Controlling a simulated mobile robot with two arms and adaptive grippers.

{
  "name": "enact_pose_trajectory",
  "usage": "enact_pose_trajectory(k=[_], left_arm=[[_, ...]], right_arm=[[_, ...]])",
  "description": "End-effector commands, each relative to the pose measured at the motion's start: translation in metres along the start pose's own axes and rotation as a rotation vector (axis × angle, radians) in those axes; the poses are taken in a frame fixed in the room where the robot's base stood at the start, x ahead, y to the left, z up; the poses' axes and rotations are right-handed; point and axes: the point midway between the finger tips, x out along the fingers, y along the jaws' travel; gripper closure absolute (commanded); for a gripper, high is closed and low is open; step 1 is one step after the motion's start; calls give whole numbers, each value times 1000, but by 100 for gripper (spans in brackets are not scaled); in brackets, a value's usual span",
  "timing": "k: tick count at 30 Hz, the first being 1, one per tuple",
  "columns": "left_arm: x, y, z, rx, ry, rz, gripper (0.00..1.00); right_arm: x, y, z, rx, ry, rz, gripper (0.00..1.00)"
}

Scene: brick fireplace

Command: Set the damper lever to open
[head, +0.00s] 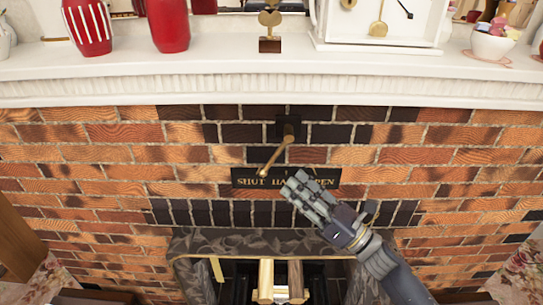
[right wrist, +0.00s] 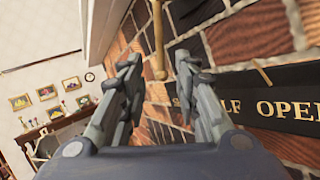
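The damper lever (head: 275,155) is a thin brass rod on a dark mount (head: 288,127) in the brick wall below the mantel. It slants down and left, its lower end over the word SHUT on the black plate (head: 240,176). The plate reads SHUT, HALF, OPEN from left to right. My right gripper (head: 296,183) is in front of the plate, to the right of the lever's end, covering part of HALF and OPEN. In the right wrist view its fingers (right wrist: 156,68) are apart, and the lever (right wrist: 158,42) shows in the gap beyond them, apparently untouched. My left gripper is not in view.
The white mantel (head: 200,72) juts out above the lever. It carries red vases (head: 88,27), a brass ornament (head: 270,25), a white clock (head: 340,25) and a bowl (head: 492,45). The firebox with logs (head: 266,280) lies below. The wall beside the plate is clear.

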Motion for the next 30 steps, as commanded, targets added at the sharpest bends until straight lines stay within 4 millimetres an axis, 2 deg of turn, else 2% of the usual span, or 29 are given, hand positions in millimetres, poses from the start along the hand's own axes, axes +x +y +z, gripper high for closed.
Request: enact_pose_trajectory(k=[1,3,7,11,18,21,26,29,30], left_arm=[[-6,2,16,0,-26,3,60],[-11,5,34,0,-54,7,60],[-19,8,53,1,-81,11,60],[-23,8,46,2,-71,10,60],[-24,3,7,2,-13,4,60],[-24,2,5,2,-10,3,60],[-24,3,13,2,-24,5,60],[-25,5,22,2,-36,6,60],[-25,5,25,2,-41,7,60]], right_arm=[[11,1,4,-1,-3,3,71],[26,1,4,0,-4,2,71],[51,1,4,2,-3,1,71],[71,1,3,1,-2,-1,71],[90,0,1,2,-1,-1,71],[91,0,1,2,-1,-1,71],[90,0,1,2,-1,-2,71],[90,0,1,3,-1,-2,89],[90,0,1,3,-1,-2,98]])
